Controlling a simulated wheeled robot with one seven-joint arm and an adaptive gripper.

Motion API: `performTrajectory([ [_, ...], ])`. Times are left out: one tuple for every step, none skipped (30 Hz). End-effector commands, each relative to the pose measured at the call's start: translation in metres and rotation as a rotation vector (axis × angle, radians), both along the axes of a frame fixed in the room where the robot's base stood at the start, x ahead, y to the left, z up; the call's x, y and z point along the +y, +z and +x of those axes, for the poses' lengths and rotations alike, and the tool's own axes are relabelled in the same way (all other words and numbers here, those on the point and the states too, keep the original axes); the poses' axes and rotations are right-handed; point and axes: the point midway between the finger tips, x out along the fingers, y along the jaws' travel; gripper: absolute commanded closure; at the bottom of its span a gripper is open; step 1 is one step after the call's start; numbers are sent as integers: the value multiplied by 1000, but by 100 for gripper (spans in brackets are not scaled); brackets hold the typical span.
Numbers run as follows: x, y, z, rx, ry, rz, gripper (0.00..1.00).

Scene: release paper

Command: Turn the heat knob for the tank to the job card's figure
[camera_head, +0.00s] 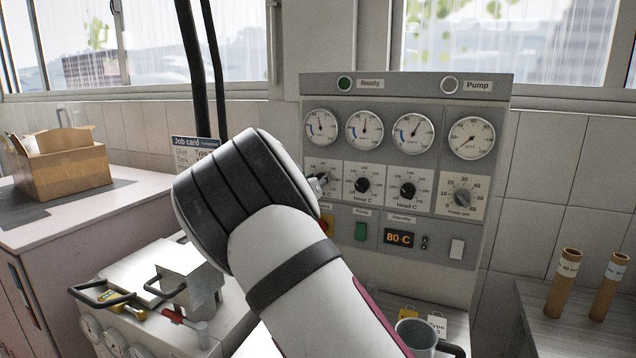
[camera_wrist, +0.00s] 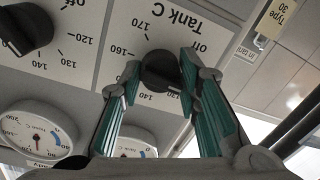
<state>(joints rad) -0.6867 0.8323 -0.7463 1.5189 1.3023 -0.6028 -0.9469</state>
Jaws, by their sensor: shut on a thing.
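The black Tank C knob (camera_wrist: 160,72) sits between the two green-padded fingers of my gripper (camera_wrist: 157,82) in the wrist view, where the panel appears upside down. The fingers are closed on its sides. Its dial shows off, 130, 140, 160 and 170; I cannot tell clearly where the pointer stands. In the head view my arm hides most of this knob and my gripper (camera_head: 318,184) at the panel's left. The job card (camera_head: 196,143) stands behind my arm; its title and the start of its lines show, but its figures are hidden.
Gauges (camera_head: 364,131) line the row above. An orange display (camera_head: 399,239) reads 80 C. A cardboard box (camera_head: 62,165) stands on the left counter.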

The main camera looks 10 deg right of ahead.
Motion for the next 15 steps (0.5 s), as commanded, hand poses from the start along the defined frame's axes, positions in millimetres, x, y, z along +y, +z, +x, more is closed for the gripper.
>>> performTrajectory([
  [-1, 0, 0, 10, -1, -13, 97],
  [0, 0, 0, 16, -1, -20, 97],
  [0, 0, 0, 23, -1, -30, 97],
  [0, 0, 0, 27, 0, -36, 97],
  [0, 0, 0, 31, 0, -42, 97],
  [0, 0, 0, 36, 0, -48, 97],
  [0, 0, 0, 38, 0, -52, 97],
  [0, 0, 0, 41, 0, -54, 97],
  [0, 0, 0, 43, 0, -57, 97],
  [0, 0, 0, 44, 0, -59, 97],
  [0, 0, 0, 44, 0, -59, 97],
  [0, 0, 0, 45, 0, -60, 97],
  [0, 0, 0, 46, 0, -61, 97],
  [0, 0, 0, 46, 0, -61, 97],
  [0, 0, 0, 46, 0, -61, 97],
])
